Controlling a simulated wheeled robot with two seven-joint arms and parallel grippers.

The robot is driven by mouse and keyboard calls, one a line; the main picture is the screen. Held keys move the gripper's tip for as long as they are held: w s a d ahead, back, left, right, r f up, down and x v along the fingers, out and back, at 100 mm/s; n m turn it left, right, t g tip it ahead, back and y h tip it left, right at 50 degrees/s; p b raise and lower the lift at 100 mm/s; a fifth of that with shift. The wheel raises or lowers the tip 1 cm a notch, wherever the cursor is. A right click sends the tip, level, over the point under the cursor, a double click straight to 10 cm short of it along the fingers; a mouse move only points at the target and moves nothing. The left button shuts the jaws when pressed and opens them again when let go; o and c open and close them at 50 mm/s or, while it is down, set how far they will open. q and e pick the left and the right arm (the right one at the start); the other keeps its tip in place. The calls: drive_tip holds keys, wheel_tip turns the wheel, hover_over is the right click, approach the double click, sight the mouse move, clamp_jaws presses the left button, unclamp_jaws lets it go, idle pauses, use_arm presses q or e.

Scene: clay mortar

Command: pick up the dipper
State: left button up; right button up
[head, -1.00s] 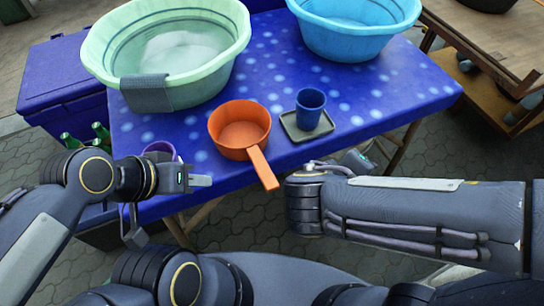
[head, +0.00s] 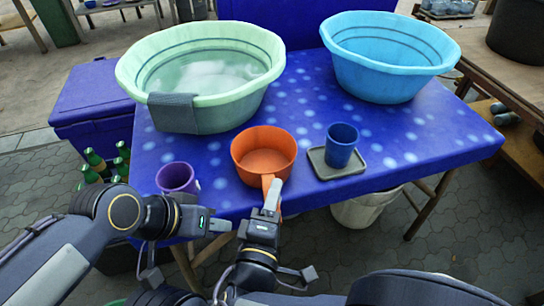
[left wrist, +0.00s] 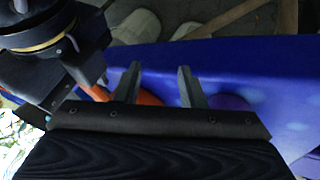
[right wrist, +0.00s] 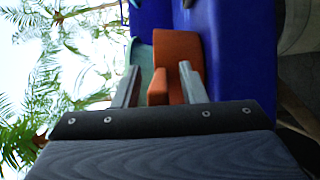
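The dipper (head: 263,150) is an orange round pan on the blue table. Its handle (head: 267,181) points toward me over the front edge. My right gripper (head: 271,194) is at the handle's end. In the right wrist view my right gripper (right wrist: 158,68) has its fingers apart, with the handle's end (right wrist: 158,87) showing between them and the orange bowl (right wrist: 178,50) beyond; I cannot tell whether they touch it. My left gripper (head: 220,226) is open and empty in front of the table, below the purple cup (head: 177,178). The left wrist view also shows its spread fingers (left wrist: 159,68).
A green basin (head: 205,100) of water with a grey cloth (head: 173,114) stands behind the dipper on the blue table (head: 310,95). A blue basin (head: 388,88) is at back right. A blue cup (head: 341,145) stands on a grey tray (head: 322,170) right of the dipper. Green bottles (head: 95,162) are at left.

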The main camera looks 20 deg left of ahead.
drive_tip(key=shift+w, duration=0.75)
clamp_jaws()
drive_tip(key=shift+r, duration=0.1)
